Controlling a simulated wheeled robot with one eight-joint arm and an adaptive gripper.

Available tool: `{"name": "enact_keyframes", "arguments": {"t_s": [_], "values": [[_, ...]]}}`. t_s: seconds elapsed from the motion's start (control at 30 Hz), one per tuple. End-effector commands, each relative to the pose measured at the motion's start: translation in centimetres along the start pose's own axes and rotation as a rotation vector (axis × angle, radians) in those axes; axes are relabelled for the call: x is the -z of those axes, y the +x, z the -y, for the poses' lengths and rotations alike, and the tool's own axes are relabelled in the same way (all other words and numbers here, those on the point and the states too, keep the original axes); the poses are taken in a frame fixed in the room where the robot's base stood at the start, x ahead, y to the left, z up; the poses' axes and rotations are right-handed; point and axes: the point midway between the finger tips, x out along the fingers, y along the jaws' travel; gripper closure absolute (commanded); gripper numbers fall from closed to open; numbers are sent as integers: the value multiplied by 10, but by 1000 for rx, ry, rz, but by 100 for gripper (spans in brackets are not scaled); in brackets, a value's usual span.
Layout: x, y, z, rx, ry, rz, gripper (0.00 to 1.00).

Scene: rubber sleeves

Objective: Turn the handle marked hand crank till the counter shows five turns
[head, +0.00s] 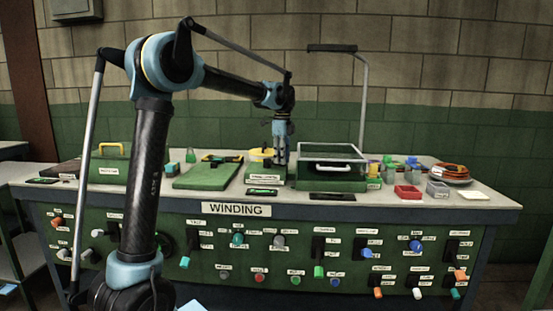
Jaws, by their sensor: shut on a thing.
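My gripper (281,160) points down over the middle of the bench, beside a yellow round part (261,154). It is shut on the handle of the hand crank; the handle is mostly hidden by the fingers. Below it is a green unit with a white label (260,180), its print too small to read. A small dark counter with a green display (262,192) lies in front; its figure cannot be read.
A clear-lidded green box (331,166) stands close to the right of my gripper. A green board (207,176) lies to the left. Red (408,191) and grey trays stand at the right. The bench front (240,210), marked WINDING, carries several knobs and levers.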

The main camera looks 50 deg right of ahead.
Motion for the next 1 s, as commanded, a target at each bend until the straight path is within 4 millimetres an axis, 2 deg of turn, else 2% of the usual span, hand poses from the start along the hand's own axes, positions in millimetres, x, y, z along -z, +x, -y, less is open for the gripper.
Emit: {"name": "enact_keyframes", "arguments": {"t_s": [0.13,0.17,0.23,0.27,0.67,0.77,1.0], "values": [[0,-1,0,-1,-1,1,100],[0,-1,0,-1,-1,1,76],[0,-1,0,-1,-1,1,60],[0,-1,0,-1,-1,1,57],[1,-4,0,0,0,1,57],[1,-13,0,0,0,0,57],[1,-56,0,0,0,0,57]]}}
